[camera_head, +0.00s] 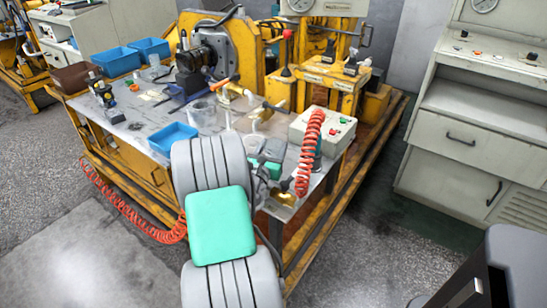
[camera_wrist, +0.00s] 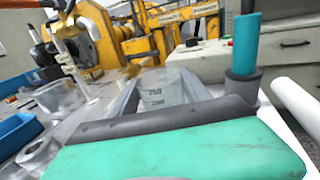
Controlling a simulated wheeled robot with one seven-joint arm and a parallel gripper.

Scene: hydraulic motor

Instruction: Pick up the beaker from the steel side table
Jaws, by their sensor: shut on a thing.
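The clear beaker (camera_wrist: 153,93), with printed volume marks, shows in the middle of the wrist view. My gripper (camera_wrist: 158,84) has its grey fingers on either side of it and is shut on it. In the head view my arm covers much of this spot, and the beaker is hard to make out there. The steel side table (camera_head: 138,127) lies below and around the gripper. I cannot tell whether the beaker's base touches the tabletop.
A blue tray (camera_head: 173,138) and a clear glass vessel (camera_head: 202,112) stand left of my arm. A control box (camera_head: 322,133) with a coiled red hose (camera_head: 309,150) is close on the right. Yellow machinery (camera_head: 333,80) stands behind. Open floor (camera_head: 90,265) lies at the front left.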

